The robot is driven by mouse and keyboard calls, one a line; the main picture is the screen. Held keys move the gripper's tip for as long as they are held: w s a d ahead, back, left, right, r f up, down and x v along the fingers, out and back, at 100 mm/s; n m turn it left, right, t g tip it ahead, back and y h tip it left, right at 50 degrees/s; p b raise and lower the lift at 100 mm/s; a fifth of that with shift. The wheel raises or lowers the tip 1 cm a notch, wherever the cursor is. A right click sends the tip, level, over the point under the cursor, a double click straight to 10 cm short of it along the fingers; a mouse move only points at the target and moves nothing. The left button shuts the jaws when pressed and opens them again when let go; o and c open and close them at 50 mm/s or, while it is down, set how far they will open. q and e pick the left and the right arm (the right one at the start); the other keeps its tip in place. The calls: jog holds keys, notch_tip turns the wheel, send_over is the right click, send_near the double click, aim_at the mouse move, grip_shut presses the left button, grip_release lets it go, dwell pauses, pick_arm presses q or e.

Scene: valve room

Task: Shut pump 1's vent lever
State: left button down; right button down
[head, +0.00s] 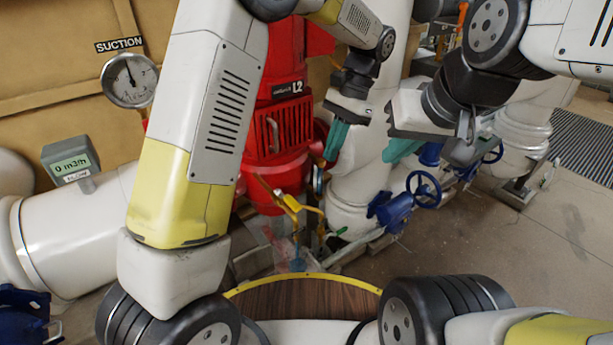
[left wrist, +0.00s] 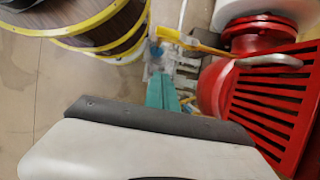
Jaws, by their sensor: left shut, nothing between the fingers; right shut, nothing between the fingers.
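The red pump (head: 280,140), marked L2, stands upright at the centre of the head view. A yellow lever (head: 287,203) sticks out low on its front side, tilted down to the right. A yellow lever also shows near the top of the left wrist view (left wrist: 190,42). No label shows that it is pump 1's vent lever. My left gripper (head: 335,142) has its teal fingers shut and empty, right of the pump body and above the lever, apart from it. My right gripper (head: 402,150) is shut and empty, further right, in front of the white pipes.
A blue handwheel (head: 423,189) stands on a valve right of the pump. A SUCTION gauge (head: 129,80) and a flow display (head: 72,158) are at the left. White pipes (head: 350,165) rise behind my grippers. Open floor (head: 480,260) lies at the lower right.

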aim_at(287, 199)
pick_arm(q)
jog(key=s+a+f, duration=0.4)
jog(key=a+f, duration=0.2)
jog(key=f, duration=0.3)
jog(key=shift+s+a+f, duration=0.15)
jog(key=shift+s, duration=0.15)
jog(key=shift+s, duration=0.15)
dwell(0.5)
